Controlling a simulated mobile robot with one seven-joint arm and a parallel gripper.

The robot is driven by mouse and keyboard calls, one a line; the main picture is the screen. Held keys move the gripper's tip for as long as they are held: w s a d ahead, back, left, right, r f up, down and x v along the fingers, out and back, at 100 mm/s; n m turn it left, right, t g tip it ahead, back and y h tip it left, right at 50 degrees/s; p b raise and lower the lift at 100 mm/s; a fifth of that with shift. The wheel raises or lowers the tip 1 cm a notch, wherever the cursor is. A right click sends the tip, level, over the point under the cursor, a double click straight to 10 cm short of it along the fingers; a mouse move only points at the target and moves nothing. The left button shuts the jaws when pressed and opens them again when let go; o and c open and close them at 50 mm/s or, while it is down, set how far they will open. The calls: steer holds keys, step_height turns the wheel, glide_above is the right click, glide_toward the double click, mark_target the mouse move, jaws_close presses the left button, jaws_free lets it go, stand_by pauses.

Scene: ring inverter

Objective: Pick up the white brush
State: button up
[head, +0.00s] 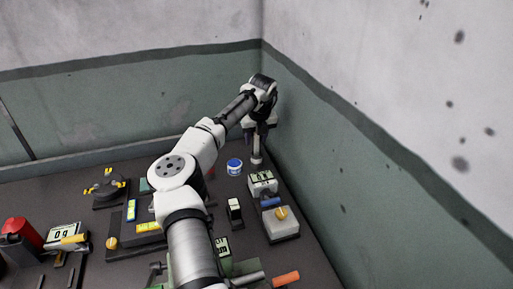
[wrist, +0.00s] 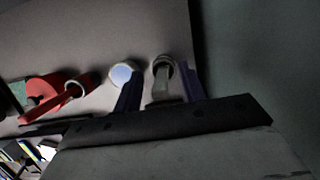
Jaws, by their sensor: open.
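My gripper (wrist: 160,90) is open and points down over the back right of the bench, near the wall corner. A pale upright piece with a round end, which looks like the white brush (wrist: 162,72), lies between the two fingers in the wrist view. A gap shows between it and the fingers; I cannot tell if either touches. In the head view its pale lower end (head: 257,158) shows just below my gripper (head: 258,133); its upper part is hard to separate from the fingers.
A white and blue tub (head: 234,166) stands just left of the brush; it also shows beside the left finger in the wrist view (wrist: 122,73). A grey meter (head: 262,183) and a box with an orange knob (head: 282,224) stand in front. Red parts (wrist: 45,92) lie further left. The green wall (head: 330,150) is close on the right.

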steer(key=shift+f, duration=0.15)
jaws_close()
stand_by(0.4)
